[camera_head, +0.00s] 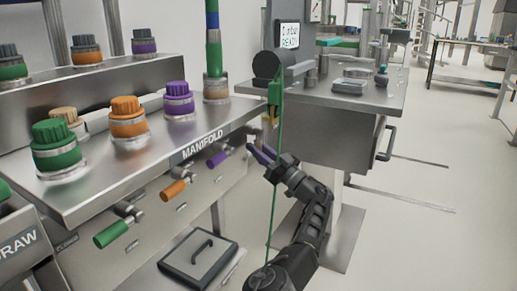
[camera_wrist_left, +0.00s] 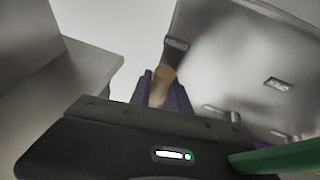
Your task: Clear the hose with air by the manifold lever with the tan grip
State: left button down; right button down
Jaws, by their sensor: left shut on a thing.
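The steel manifold panel (camera_head: 205,143) carries a row of levers: green (camera_head: 110,234), orange (camera_head: 173,190) and purple (camera_head: 217,160). My left gripper (camera_head: 259,152) is at the far right end of this row. In the left wrist view the tan grip (camera_wrist_left: 163,82) sits between the purple fingers of this gripper (camera_wrist_left: 161,92), which is shut on it. In the head view the fingers hide the tan grip. A thin green hose (camera_head: 275,185) hangs down beside the gripper, in front of my arm. My right gripper is not in view.
A steel bench (camera_head: 335,88) with a small screen (camera_head: 289,35) stands behind. Floor at right is mostly clear.

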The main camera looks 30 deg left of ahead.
pick_arm(q)
jog(key=c, duration=1.2)
grip_release()
jog(key=shift+c, duration=0.2)
jog(key=shift+d+f, duration=0.1)
jog(key=shift+d, duration=0.05)
jog(key=shift+d+f, duration=0.25)
jog(key=shift+d, duration=0.3)
jog(key=v, duration=0.6)
jog(key=shift+d, duration=0.2)
